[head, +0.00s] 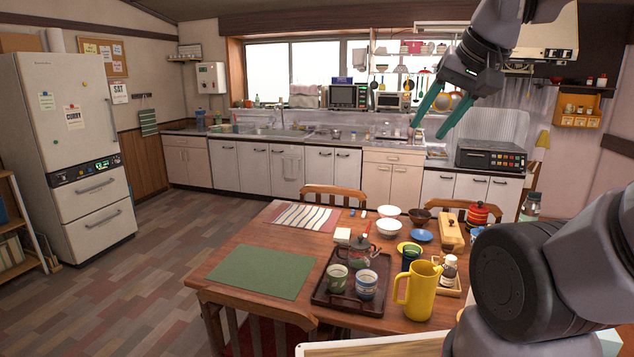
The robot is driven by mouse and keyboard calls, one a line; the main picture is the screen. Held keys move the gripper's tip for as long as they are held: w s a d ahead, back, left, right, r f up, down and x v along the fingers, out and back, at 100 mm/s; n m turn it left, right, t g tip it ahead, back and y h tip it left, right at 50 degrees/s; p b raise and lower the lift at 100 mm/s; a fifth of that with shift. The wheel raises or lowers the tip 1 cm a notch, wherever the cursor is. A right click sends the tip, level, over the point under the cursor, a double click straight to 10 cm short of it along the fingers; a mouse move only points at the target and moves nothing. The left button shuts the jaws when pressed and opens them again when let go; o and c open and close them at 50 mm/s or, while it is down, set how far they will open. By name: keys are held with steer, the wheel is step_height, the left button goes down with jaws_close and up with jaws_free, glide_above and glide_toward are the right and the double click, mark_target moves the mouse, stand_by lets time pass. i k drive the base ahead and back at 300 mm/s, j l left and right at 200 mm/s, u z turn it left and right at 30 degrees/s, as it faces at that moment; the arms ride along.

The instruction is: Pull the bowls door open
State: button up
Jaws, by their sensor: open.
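No door in the head view is clearly marked as the bowls door, so I cannot tell which one it is. A row of white lower cabinet doors (255,163) runs under the far counter, and all look shut. Bowls and dishes (428,48) stand on a hanging rack in front of the window. My gripper (431,131) is raised at the upper right with its two green fingers spread and nothing between them. It appears in front of the far counter and looks apart from any door.
A wooden table (205,275) fills the near middle, holding white bowls (388,228), a yellow pitcher (417,290) and a dark tray (322,297). Chairs (345,196) surround it. A fridge (75,150) stands at the left. Open floor (130,265) lies between fridge and table.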

mark_target(319, 160)
steer(key=i+j+u, duration=0.3)
steer(key=j+u, duration=0.15)
steer(key=j, duration=0.25)
steer(key=i+j+u, duration=0.45)
steer(key=j, duration=0.2)
steer(key=i+j+u, duration=0.75)
steer(key=i+u, duration=0.2)
steer(key=i+z, duration=0.25)
steer(key=i, duration=0.3)
steer(key=i+z, duration=0.25)
steer(key=i, duration=0.3)
steer(key=i+j+z, duration=0.25)
steer(key=i, duration=0.3)
steer(key=i+l+z, duration=0.25)
steer(key=i+z, duration=0.25)
steer(key=i, duration=0.15)
steer(key=i+z, duration=0.5)
steer(key=i+j+z, duration=0.3)
steer(key=i+z, duration=0.15)
steer(key=i, duration=0.25)
steer(key=i+z, duration=0.3)
steer(key=i, duration=1.85)
steer(key=i+l, duration=0.2)
steer(key=i, duration=0.2)
steer(key=i+l, duration=0.25)
steer(key=i, duration=0.15)
steer(key=i+l+u, duration=0.1)
steer(key=i, duration=0.25)
steer(key=i+l+z, duration=0.25)
steer(key=i+l, duration=0.7)
